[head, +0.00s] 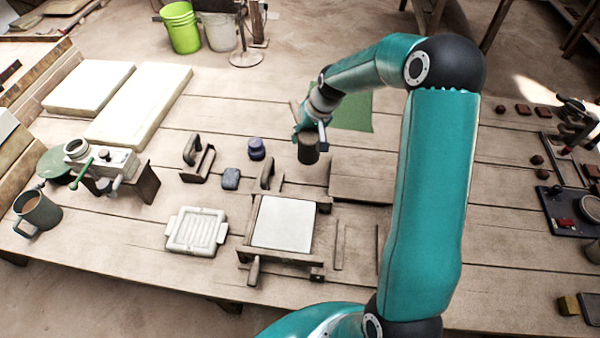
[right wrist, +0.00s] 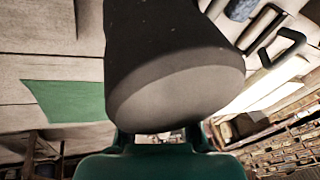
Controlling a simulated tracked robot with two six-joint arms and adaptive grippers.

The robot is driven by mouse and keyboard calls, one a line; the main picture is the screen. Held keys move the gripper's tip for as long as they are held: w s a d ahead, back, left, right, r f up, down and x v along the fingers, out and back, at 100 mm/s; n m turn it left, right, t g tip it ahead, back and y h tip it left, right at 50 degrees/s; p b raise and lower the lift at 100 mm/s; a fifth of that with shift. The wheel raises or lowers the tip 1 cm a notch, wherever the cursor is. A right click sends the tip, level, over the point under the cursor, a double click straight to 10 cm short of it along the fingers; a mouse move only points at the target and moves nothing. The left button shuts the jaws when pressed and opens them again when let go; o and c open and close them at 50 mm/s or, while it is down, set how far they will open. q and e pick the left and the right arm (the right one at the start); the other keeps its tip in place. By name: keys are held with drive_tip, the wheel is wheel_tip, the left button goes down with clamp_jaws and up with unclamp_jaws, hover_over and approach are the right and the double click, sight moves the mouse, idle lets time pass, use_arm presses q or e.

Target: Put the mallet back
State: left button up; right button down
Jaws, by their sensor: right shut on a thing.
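The mallet (head: 308,148) is a dark, stubby cylinder in the head view, below the end of my right arm. My right gripper (head: 311,130) is shut on it. The mallet also fills the upper middle of the right wrist view (right wrist: 170,60), with its round grey end face toward the camera, between the fingers of my right gripper (right wrist: 160,138). Its handle cannot be made out. Whether it hangs clear of the table is hard to tell. My left gripper is not in view.
A press frame with a white tile (head: 284,222) stands left of my arm. A white mould (head: 196,231), a mug (head: 37,212) and handled tools (head: 196,160) lie to the left. A green mat (head: 354,112) lies behind my right arm. A dark tray (head: 566,215) is at right.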

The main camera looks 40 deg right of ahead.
sight(299, 173)
wheel_tip(299, 173, down, 14)
drive_tip(key=shift+r+p, duration=0.1)
drive_tip(key=shift+p, duration=0.8)
drive_tip(key=shift+f, duration=0.4)
drive_tip(key=shift+f, duration=0.1)
drive_tip(key=c, duration=1)
unclamp_jaws()
